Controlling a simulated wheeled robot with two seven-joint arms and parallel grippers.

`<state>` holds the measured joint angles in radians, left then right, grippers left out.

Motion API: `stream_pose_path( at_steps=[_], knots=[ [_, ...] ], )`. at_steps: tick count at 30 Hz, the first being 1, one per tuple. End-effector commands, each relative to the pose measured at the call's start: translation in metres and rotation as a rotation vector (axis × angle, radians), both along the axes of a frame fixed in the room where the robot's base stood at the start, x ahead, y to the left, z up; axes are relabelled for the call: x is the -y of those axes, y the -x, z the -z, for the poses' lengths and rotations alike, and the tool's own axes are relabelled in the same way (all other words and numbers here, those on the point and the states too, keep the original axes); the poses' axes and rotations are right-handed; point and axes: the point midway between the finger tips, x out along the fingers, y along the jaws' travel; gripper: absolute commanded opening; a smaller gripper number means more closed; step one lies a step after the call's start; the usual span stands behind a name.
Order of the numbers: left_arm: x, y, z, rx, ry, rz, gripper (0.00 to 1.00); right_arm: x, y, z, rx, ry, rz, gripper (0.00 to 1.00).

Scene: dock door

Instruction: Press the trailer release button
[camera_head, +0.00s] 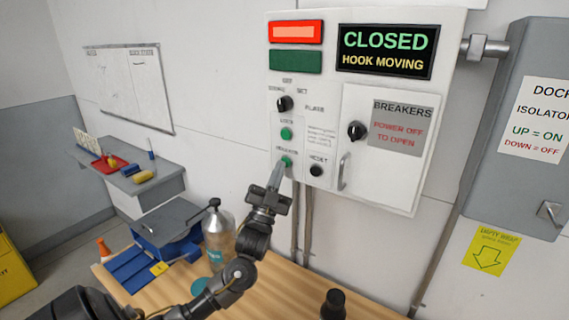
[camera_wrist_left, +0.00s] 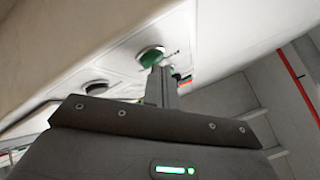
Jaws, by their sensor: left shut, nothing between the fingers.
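The white control panel (camera_head: 401,192) hangs on the wall, with two green buttons on its lower left. The upper green button (camera_head: 286,133) has a small label that seems to read LOCK. The lower green button (camera_head: 287,161) has a blurred label, perhaps RELEASE. My left gripper (camera_head: 278,168) is shut and empty, its fingertips at the lower green button and partly covering it. In the left wrist view the fingertips (camera_wrist_left: 161,75) overlap the edge of a green button (camera_wrist_left: 149,57); I cannot tell whether they touch. My right gripper is not in view.
The display (camera_head: 385,52) reads CLOSED, HOOK MOVING. The red lamp (camera_head: 296,32) is lit; the green lamp (camera_head: 295,61) is dark. A black RESET button (camera_head: 316,170) and a selector knob (camera_head: 284,103) are close by. A bottle (camera_head: 217,238) stands on the wooden table (camera_head: 275,292) below.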

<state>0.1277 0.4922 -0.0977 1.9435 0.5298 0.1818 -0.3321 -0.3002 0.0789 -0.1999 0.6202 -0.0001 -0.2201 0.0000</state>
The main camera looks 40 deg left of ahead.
Motion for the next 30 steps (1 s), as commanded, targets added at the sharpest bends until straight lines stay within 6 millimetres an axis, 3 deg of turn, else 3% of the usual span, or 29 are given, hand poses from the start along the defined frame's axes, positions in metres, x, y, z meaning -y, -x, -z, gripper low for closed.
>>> stream_pose_path(
  at_steps=[18,30],
  knots=[
    [0.002,0.015,0.000,-0.001,0.000,0.000,0.00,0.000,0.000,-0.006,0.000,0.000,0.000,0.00],
    [0.006,0.052,0.000,-0.001,0.000,0.000,0.00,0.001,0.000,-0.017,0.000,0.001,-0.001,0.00]
  ],
)
